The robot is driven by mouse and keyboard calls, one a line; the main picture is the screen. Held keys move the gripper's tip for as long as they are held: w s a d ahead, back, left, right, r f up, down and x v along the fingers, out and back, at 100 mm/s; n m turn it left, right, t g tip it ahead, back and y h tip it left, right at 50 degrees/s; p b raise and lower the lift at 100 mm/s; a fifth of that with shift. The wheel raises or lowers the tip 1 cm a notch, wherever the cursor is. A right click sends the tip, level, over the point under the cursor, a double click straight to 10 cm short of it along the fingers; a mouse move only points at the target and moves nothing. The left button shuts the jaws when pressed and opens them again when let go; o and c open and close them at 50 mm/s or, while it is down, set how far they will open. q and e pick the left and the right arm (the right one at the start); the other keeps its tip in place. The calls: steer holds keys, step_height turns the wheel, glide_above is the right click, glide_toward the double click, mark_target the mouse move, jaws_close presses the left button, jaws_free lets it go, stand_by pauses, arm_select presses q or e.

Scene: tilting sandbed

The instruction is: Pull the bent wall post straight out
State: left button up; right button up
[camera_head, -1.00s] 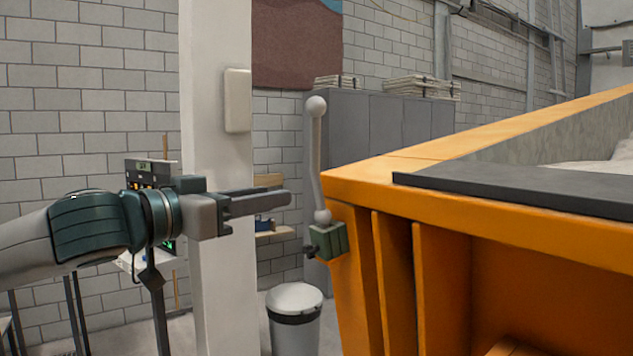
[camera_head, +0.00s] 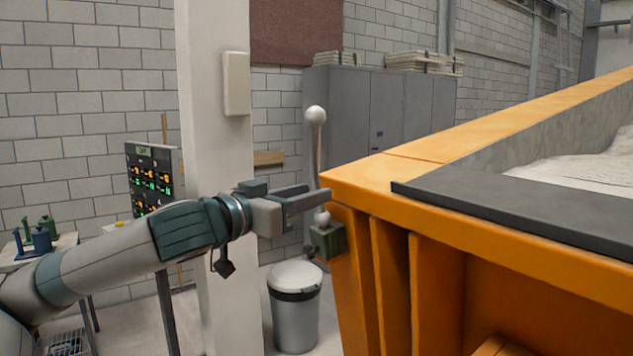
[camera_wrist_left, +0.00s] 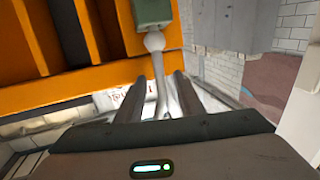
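The bent wall post (camera_head: 318,147) is a thin pale rod with a white ball at its top and another at its foot. It stands in a green block (camera_head: 328,240) on the corner of the orange sandbed. My left gripper (camera_head: 312,196) is at the lower part of the post, above the block. In the left wrist view the post (camera_wrist_left: 159,82) runs between the two dark fingers of my left gripper (camera_wrist_left: 161,88), with gaps visible on both sides. The fingers are open. My right gripper is not in view.
The orange sandbed (camera_head: 400,165) with a dark rim plate (camera_head: 500,200) fills the right side. A white pillar (camera_head: 218,150) stands behind my left arm. A lidded bin (camera_head: 294,310) is below the gripper. Grey cabinets (camera_head: 370,115) stand behind the post.

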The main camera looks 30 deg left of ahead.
arm_select(q)
steer(key=shift+w+d+p, duration=0.2)
steer(key=shift+w+p, duration=0.25)
steer(key=shift+w, duration=0.95)
steer(key=shift+c, duration=0.7)
jaws_close()
steer(key=shift+r, duration=0.15)
